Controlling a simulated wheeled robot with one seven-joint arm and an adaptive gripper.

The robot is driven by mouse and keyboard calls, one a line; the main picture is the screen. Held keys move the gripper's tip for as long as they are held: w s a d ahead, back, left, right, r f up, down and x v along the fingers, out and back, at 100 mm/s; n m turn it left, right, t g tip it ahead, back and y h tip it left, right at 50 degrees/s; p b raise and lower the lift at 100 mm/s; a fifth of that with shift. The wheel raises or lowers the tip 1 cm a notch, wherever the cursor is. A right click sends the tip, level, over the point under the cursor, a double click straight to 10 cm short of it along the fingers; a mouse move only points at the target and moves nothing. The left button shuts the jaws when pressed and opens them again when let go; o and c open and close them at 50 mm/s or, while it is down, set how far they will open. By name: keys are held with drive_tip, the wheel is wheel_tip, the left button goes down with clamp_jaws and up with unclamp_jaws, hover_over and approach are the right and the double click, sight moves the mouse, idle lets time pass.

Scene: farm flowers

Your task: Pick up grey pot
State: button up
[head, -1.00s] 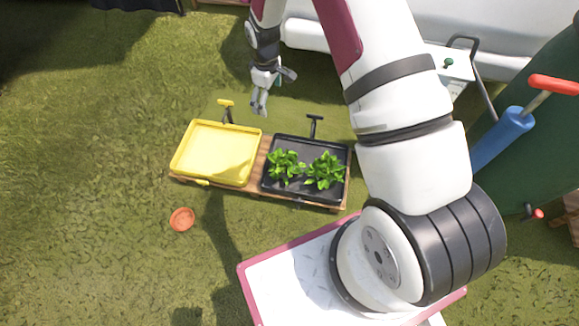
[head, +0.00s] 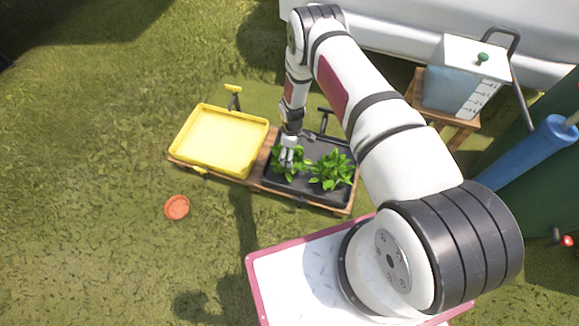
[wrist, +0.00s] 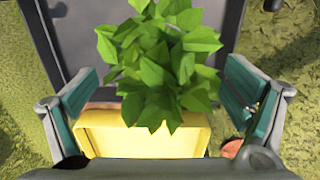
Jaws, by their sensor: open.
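No grey pot shows clearly; leaves hide whatever is under the two green plants. The left plant (head: 296,163) and the right plant (head: 331,170) stand in a dark grey tray (head: 340,204). My gripper (head: 287,162) points down over the left plant, with its fingertips among or just above the leaves. In the wrist view, my gripper (wrist: 162,100) is open, with one teal-padded finger on each side of a leafy plant (wrist: 160,60). The leaves lie between the fingers, and I cannot tell if they touch the pads. The dark tray also shows in the wrist view (wrist: 82,40).
A yellow tray (head: 222,140) sits left of the dark tray on a wooden stand (head: 250,183). An orange-red dish (head: 176,207) lies on the grass. A clear water tank (head: 455,92) stands at the right. Open grass lies to the left.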

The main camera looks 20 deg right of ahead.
drive_tip(key=f+b, duration=0.1)
drive_tip(key=f, duration=0.1)
drive_tip(key=f+b, duration=0.1)
drive_tip(key=f, duration=0.2)
drive_tip(key=f+b, duration=0.1)
drive_tip(key=f, duration=0.1)
drive_tip(key=shift+w+a+f, duration=0.2)
drive_tip(key=shift+a+f, duration=0.05)
drive_tip(key=shift+f, duration=0.1)
drive_tip(key=shift+r, duration=0.1)
drive_tip(key=c, duration=1.5)
